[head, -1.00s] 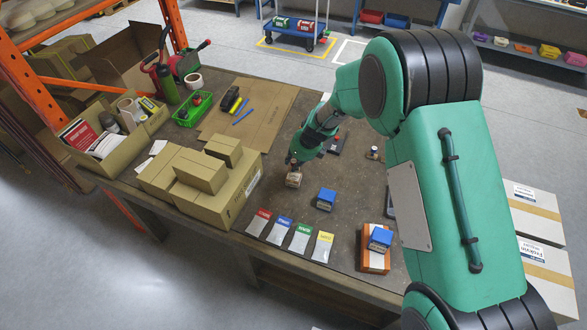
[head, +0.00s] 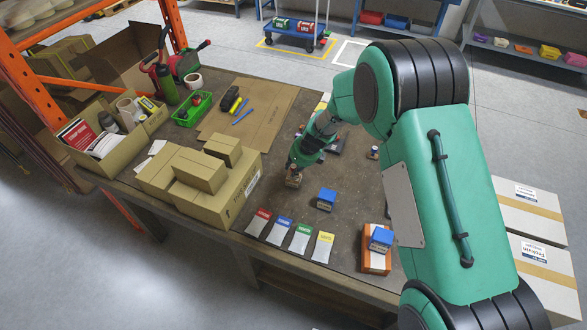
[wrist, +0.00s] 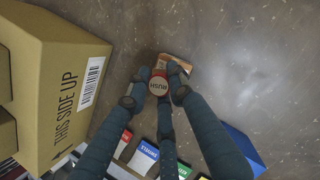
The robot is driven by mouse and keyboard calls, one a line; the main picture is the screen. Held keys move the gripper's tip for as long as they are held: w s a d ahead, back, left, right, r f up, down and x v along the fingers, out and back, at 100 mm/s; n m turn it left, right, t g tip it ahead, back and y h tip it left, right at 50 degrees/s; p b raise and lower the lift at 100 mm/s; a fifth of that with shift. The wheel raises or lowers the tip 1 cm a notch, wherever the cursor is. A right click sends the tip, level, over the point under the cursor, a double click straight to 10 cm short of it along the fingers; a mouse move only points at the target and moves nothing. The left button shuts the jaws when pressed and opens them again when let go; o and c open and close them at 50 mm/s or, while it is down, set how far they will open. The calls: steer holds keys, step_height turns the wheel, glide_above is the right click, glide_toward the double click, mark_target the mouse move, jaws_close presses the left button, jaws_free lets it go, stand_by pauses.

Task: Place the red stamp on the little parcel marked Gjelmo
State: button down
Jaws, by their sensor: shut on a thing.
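My gripper (wrist: 160,82) is shut on the red stamp (wrist: 158,87), whose round top reads RUSH and has a reddish rim. In the head view my gripper (head: 293,170) is low over the table, left of centre. A small brown block (head: 293,181) shows directly under it, and also shows in the wrist view (wrist: 179,62). I cannot tell whether this block is the stamp's base or a little parcel, or whether it touches the table. I cannot read the name Gjelmo anywhere.
Several coloured cards, one red (head: 258,222), lie along the table's front edge. A blue-topped block (head: 326,200) stands to the right; another (head: 380,238) is on an orange tray (head: 366,262). Large cardboard boxes (head: 220,208) stand close on the left. Another knobbed stamp (head: 374,153) stands behind right.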

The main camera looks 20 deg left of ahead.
steer(key=shift+f, duration=0.1)
steer(key=c, duration=1.5)
jaws_free()
steer(key=p+v, duration=0.2)
steer(key=v, duration=1)
steer(key=shift+s+d+p, duration=0.1)
steer(key=shift+p, duration=0.2)
